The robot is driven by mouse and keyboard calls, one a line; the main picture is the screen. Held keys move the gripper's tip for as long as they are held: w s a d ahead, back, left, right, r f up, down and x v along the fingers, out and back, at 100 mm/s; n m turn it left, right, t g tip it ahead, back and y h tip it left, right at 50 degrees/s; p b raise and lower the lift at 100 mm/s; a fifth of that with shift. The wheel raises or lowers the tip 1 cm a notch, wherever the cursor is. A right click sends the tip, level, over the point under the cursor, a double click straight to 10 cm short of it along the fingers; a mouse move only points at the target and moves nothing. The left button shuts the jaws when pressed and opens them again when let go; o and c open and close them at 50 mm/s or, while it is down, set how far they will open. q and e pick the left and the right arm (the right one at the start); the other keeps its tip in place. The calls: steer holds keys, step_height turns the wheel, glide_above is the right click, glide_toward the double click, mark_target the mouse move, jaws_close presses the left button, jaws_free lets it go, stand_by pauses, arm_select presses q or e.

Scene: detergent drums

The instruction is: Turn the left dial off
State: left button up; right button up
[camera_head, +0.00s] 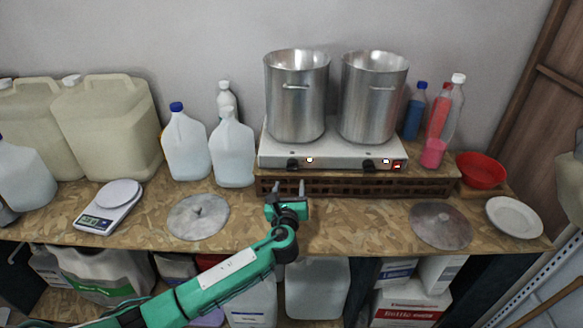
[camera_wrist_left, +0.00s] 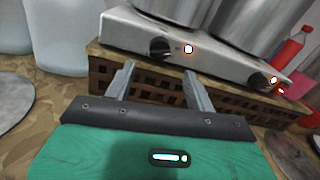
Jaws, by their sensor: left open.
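The double hotplate (camera_head: 335,150) stands on a dark wooden crate at the back of the bench. Its left dial (camera_head: 293,164) is a black knob on the front face, with a lit indicator beside it. The left dial (camera_wrist_left: 160,47) also shows in the left wrist view, above and beyond the fingertips. The right dial (camera_head: 369,165) sits farther right, with lit lamps beside it. My left gripper (camera_head: 289,188) is open and empty, in front of the crate and just below the left dial, apart from it. In the left wrist view its two fingers (camera_wrist_left: 158,80) point toward the crate. My right gripper is not in view.
Two steel pots (camera_head: 297,97) (camera_head: 372,98) stand on the hotplate. Jugs (camera_head: 233,153) are close on the left. A metal lid (camera_head: 198,217) and a scale (camera_head: 108,207) lie on the bench. Bottles (camera_head: 440,115) and a red bowl (camera_head: 481,170) are at right.

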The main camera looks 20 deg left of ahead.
mark_target(292, 170)
arm_select(q)
steer(key=p+x, duration=0.1)
steer(key=x, duration=0.6)
steer(key=shift+w+p, duration=0.25)
steer(key=shift+p, duration=0.15)
steer(key=shift+w+a, duration=0.15)
steer(key=shift+w, duration=0.25)
steer(key=c, duration=1)
steer(key=shift+o, duration=0.2)
steer(key=shift+f, duration=0.1)
